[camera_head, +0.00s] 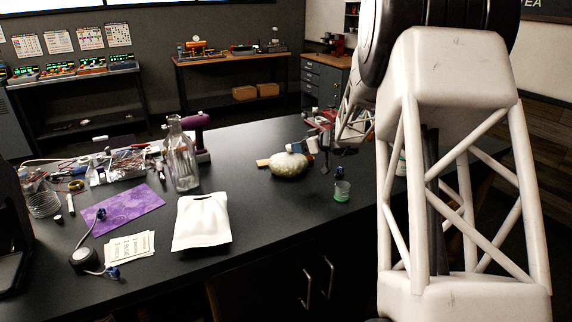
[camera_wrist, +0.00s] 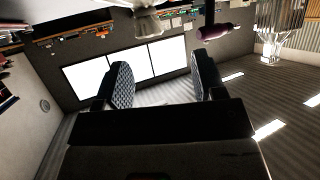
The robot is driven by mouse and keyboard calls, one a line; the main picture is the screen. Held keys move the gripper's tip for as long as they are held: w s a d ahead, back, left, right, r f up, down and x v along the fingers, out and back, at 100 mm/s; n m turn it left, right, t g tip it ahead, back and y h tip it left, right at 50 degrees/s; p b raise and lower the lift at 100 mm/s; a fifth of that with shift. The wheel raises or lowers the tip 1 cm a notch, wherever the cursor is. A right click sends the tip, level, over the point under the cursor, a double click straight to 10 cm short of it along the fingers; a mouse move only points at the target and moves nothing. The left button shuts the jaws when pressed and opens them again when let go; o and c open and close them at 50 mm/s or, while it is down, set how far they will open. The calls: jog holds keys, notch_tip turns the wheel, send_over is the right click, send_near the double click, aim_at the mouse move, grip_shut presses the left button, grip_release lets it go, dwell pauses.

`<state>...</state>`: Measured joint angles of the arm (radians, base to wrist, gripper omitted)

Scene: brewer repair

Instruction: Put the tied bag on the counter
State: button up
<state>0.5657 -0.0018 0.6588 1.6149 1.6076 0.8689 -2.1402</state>
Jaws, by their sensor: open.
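A lumpy, pale tied bag (camera_head: 289,165) rests on the dark counter (camera_head: 262,209), right of the purple tool. My gripper (camera_wrist: 164,78) is open in the wrist view, with its two dark textured fingers wide apart and nothing between them. In the head view the far end of my arm is beside and just behind the bag, and its fingers are hard to make out. A pale shape (camera_wrist: 148,19) shows at the top of the wrist view; I cannot tell whether it is the bag.
A green-bottomed cup (camera_head: 342,191) stands right of the bag. A white pouch (camera_head: 201,222), purple cloth (camera_head: 121,213) and cards (camera_head: 130,247) lie front left. Bare counter lies between pouch and cup.

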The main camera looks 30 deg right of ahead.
aim_at(299, 158)
jog(key=shift+w+d+f, duration=0.2)
jog(key=shift+d, duration=0.45)
jog(key=shift+x, duration=1.3)
jog(key=shift+x, duration=2.6)
jog(key=shift+s+f, duration=0.1)
jog(key=shift+f, duration=0.05)
jog(key=shift+c, duration=0.2)
grip_shut()
